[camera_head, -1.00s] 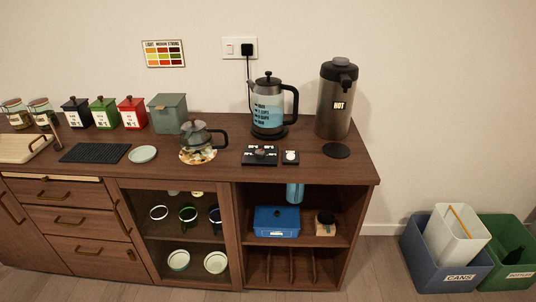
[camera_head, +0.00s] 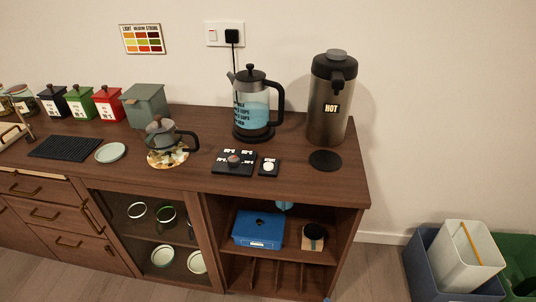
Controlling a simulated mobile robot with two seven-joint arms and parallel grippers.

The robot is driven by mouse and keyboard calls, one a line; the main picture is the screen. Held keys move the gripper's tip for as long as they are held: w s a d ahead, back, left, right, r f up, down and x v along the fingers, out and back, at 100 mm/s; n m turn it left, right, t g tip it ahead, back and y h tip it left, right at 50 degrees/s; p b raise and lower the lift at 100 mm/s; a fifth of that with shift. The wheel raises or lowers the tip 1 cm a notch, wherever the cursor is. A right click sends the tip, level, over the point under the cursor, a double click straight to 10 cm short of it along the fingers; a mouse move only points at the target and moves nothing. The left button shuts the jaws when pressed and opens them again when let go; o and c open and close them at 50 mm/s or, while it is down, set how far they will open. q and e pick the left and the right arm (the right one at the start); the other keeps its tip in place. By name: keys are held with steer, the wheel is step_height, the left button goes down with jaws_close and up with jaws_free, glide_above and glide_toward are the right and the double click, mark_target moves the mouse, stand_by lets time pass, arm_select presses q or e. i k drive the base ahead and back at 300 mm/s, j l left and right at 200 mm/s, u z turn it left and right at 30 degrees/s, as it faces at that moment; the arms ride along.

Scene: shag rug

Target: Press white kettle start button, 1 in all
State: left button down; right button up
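The kettle (camera_head: 251,118) is a glass jug with a black handle and lid, standing on a black base at the back of the wooden counter, with blue-tinted water in it. In front of it lies a black control panel (camera_head: 234,162) with white markings and a small round knob in its middle. Beside it on the right is a small black block (camera_head: 268,172) with a round white button (camera_head: 268,166) on top. Neither of my grippers shows in the head view.
A tall flask marked HOT (camera_head: 328,107) stands right of the kettle, with a black round pad (camera_head: 325,161) before it. A small glass teapot (camera_head: 161,134) sits left on a patterned trivet. The counter's front strip is clear. Bins (camera_head: 462,257) stand on the floor at right.

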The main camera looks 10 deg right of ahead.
mark_target(268, 166)
steer(key=i+l, duration=0.15)
steer(key=l, duration=0.2)
steer(key=i+l+u, duration=0.1)
steer(key=l, duration=0.25)
steer(key=i+l, duration=0.2)
steer(key=l, duration=0.15)
steer(key=i+l, duration=0.15)
steer(key=l, duration=0.2)
steer(key=i+l+u, duration=0.1)
steer(key=l, duration=0.25)
steer(key=i, duration=0.05)
